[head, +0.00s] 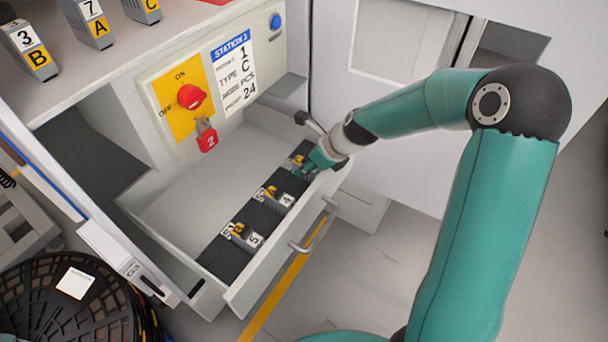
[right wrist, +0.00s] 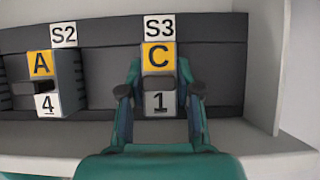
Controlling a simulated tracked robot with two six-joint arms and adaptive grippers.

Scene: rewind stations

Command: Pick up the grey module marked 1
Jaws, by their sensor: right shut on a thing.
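The grey module marked 1 (right wrist: 160,103) sits in the slot labelled S3 in the dark strip of the open drawer, with a yellow C label above its number. My right gripper (right wrist: 160,90) has one finger on each side of this module and is shut on it. The module still appears within its slot. In the head view my right gripper (head: 307,166) reaches into the far end of the drawer and hides most of the module. My left gripper is not in view.
A module marked A and 4 (head: 287,200) and one marked 5 (head: 254,240) stand in the same drawer (head: 262,283). A red padlock (head: 207,140) hangs below the red switch (head: 192,97). More modules stand on the shelf at upper left. The drawer's left part is empty.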

